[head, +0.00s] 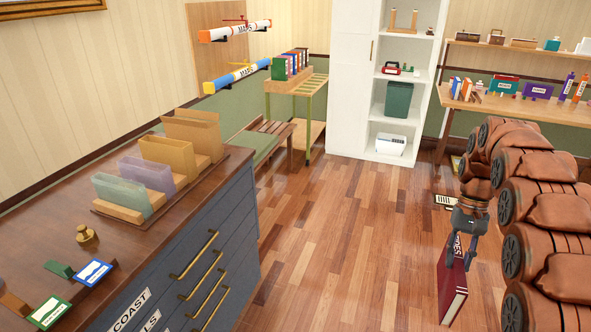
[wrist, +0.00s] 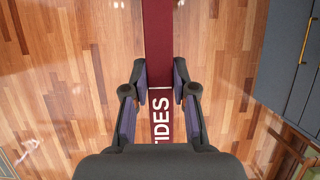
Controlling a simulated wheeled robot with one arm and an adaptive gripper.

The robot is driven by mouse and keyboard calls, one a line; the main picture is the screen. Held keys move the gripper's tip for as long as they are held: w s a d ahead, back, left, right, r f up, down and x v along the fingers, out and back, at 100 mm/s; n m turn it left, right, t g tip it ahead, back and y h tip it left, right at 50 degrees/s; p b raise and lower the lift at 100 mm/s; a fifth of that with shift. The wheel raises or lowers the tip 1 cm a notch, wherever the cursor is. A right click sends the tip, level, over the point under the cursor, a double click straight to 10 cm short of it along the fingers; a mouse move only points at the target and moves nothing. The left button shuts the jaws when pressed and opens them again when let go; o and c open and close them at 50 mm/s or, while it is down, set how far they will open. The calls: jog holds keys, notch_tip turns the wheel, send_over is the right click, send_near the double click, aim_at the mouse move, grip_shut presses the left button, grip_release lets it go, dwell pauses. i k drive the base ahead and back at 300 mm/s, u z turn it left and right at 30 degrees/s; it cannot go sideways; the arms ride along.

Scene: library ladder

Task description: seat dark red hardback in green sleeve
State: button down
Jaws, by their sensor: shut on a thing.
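The dark red hardback (head: 453,287) hangs upright from my gripper (head: 468,226) above the floor, at the right in the head view. In the wrist view the dark red hardback (wrist: 158,45) runs between the two fingers of my gripper (wrist: 159,85), with white "TIDES" lettering on its spine. My gripper is shut on it. The green sleeve (head: 124,193) is the pale translucent one nearest in a row of sleeves on the dark wooden cabinet top at the left, well apart from the gripper. It looks open at the top; its inside is hard to see.
The lilac sleeve (head: 148,172) and tan sleeves (head: 168,152) stand behind the green one. A brass weight (head: 86,235) and small bookends are on the cabinet top. The blue drawer cabinet (head: 190,285) has protruding brass handles. Open wooden floor (head: 340,240) lies between cabinet and gripper.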

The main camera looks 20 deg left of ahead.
aim_at(127, 194)
jog(key=i, duration=0.5)
jog(key=u, duration=2)
